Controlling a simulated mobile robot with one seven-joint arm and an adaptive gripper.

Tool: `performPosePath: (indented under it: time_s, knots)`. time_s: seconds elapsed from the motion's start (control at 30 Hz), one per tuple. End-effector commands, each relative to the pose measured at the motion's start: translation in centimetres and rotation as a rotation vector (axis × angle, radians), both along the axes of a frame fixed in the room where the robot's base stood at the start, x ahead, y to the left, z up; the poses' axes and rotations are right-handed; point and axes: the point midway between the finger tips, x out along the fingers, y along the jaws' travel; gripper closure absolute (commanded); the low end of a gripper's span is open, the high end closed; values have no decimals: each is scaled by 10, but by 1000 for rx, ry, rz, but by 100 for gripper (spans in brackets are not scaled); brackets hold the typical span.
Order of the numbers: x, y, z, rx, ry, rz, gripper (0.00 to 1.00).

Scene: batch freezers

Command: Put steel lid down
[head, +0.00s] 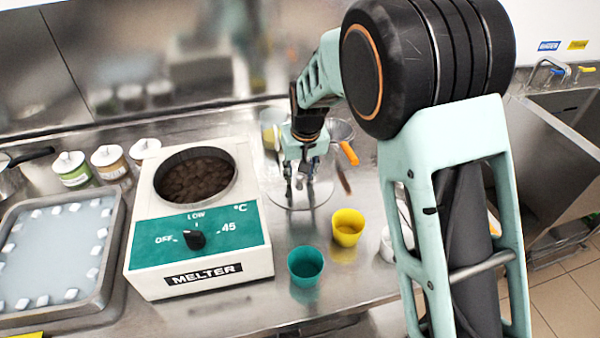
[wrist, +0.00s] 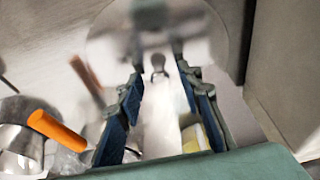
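The steel lid (head: 274,196) is a thin, shiny round disc beside the melter, under my gripper. It appears to lie flat on the counter. In the wrist view the lid (wrist: 207,42) fills the top centre, with a small knob (wrist: 159,64) standing up from it. My gripper (head: 300,199) points down over the lid with its fingers apart. In the wrist view my gripper (wrist: 158,72) is open, with the knob seen between the fingertips and a gap on each side. I see no finger touching the knob.
The white melter (head: 201,283) stands left, its round well open and holding dark pieces. A teal cup (head: 305,266) and a yellow cup (head: 347,228) stand in front of the lid. An orange-handled tool (head: 349,153) lies behind. A sink (head: 555,150) is at right.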

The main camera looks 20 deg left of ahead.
Motion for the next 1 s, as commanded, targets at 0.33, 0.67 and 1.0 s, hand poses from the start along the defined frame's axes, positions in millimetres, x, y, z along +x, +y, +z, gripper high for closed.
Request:
performPosePath:
  time_s: [0.33,0.67,1.0]
  knots:
    - [-3,-1,21,3,-3,0,67]
    - [-19,-11,88,3,-3,0,67]
    - [-27,-17,118,1,1,0,67]
